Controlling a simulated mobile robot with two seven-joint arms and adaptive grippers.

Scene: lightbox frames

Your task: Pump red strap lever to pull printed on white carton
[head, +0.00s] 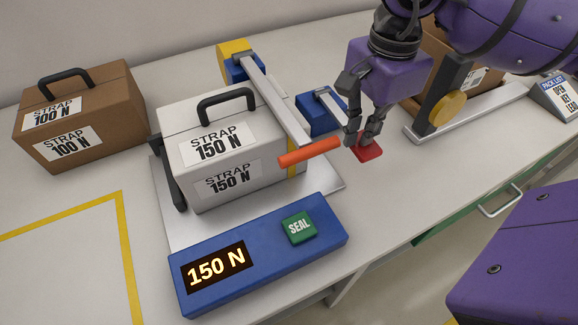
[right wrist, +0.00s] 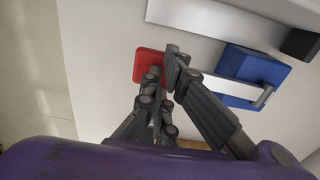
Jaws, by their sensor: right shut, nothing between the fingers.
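The white carton (head: 222,150) stands on a metal plate and bears labels reading "STRAP 150 N". A silver lever arm with a red-orange grip (head: 309,152) reaches past the carton's right side. The blue console (head: 262,262) in front shows "150 N" and has a green SEAL button (head: 299,227). My left gripper is not in view.
A brown carton (head: 80,113) marked "STRAP 100 N" stands at left. A blue block (head: 318,114) with a metal bar sits behind the red pad. An open brown box and a pack list sign (head: 560,97) are at right. Yellow tape marks bare table at front left.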

